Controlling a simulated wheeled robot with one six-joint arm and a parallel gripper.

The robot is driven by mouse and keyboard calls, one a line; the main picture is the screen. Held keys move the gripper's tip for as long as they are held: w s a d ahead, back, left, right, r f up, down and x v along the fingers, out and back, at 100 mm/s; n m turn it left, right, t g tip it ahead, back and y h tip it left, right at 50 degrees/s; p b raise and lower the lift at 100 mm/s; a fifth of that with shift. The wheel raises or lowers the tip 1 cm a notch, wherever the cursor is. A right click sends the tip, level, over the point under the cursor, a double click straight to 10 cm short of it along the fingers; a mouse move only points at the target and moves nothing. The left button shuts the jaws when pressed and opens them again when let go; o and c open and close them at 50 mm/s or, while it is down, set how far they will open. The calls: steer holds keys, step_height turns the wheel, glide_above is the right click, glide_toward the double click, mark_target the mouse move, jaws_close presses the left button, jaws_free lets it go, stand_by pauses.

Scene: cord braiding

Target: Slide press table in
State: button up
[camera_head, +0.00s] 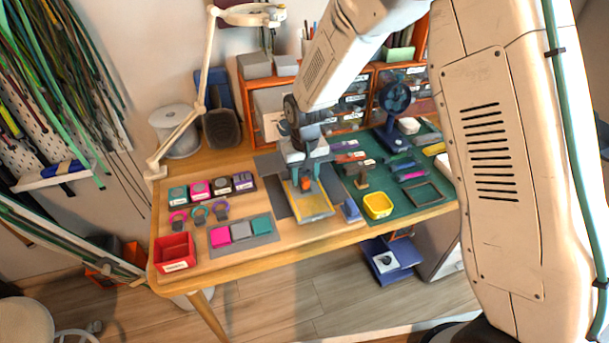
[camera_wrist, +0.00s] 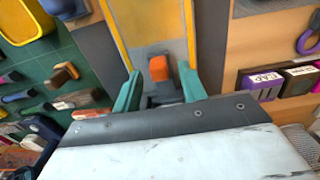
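The press table (camera_head: 318,209) is a grey plate with yellow edges, lying on the wooden bench and reaching toward its front edge. In the wrist view its plate (camera_wrist: 150,20) and yellow side rails fill the top middle. An orange block (camera_wrist: 158,68), also seen in the head view (camera_head: 307,184), stands on a dark mount at the plate's end. My gripper (camera_wrist: 160,69) has its two teal fingers on either side of the orange block, with visible gaps. It is open. In the head view my gripper (camera_head: 306,172) points down over the table's back part, hiding what lies behind.
A yellow bin (camera_head: 377,206) and a blue block (camera_head: 351,210) sit close on the right. Pink, grey and teal blocks (camera_head: 241,231) lie on a mat at left, near a red bin (camera_head: 175,252). A blue fan (camera_head: 394,105) stands behind. Bare wood lies along the front edge.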

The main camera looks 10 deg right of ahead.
steer(key=shift+r, duration=0.1)
step_height(320, 180, up, 8)
steer(key=shift+f, duration=0.2)
stand_by(0.6)
steer(key=s+d+r, duration=0.6)
steer(key=s, duration=0.5)
steer(key=s+d+r+m, duration=0.1)
steer(key=s+d+r, duration=0.5)
steer(key=s, duration=0.5)
steer(key=s+d+r+m+t, duration=0.1)
steer(key=s+d+r, duration=0.5)
steer(key=s, duration=0.5)
steer(key=shift+r, duration=0.3)
